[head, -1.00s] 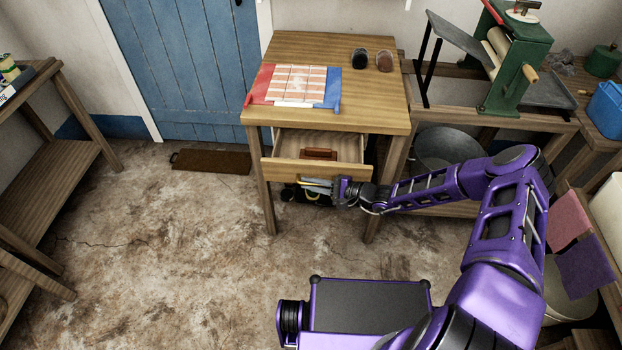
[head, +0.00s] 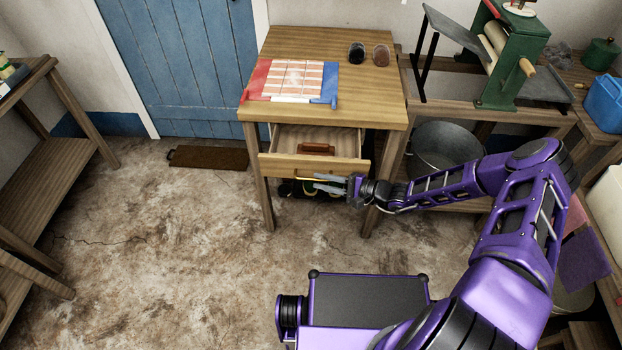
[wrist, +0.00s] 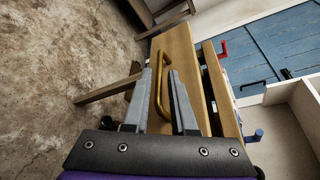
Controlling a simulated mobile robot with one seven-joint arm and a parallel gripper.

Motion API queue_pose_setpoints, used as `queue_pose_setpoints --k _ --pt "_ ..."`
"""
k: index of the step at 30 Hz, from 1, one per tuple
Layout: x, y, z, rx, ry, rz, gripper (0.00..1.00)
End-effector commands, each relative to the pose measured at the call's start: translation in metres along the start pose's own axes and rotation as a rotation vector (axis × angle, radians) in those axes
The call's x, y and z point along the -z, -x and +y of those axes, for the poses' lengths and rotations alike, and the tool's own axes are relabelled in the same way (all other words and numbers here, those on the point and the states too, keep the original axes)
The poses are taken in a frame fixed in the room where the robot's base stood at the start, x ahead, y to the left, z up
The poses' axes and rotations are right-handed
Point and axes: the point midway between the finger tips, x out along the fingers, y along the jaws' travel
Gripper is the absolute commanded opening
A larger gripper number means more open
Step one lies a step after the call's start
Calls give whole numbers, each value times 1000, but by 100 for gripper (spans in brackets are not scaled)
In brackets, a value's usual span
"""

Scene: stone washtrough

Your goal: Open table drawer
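The wooden table (head: 350,110) has a drawer (head: 315,167) that stands partly pulled out, so its inside shows. A brass bar handle (wrist: 159,88) is on the drawer front; in the head view the fingers partly cover it. My gripper (head: 318,182) is at the drawer front, low and to the right. In the wrist view my gripper (wrist: 160,72) has its two grey fingers apart, with the handle showing in the gap between them and space on either side. I cannot tell whether either finger touches it.
A reddish-brown object (head: 317,148) lies in the drawer. A tiled board (head: 295,78) and two small jars (head: 368,52) are on the tabletop. A metal tub (head: 448,148) is right of the table. Dark items lie below the drawer. Floor in front is clear.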

Motion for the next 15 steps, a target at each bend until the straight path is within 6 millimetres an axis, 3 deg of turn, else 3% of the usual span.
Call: queue_pose_setpoints --k 9,15 --pt "1 80 0 0 -1 4 25" --pt "1 114 0 -1 -1 4 25"
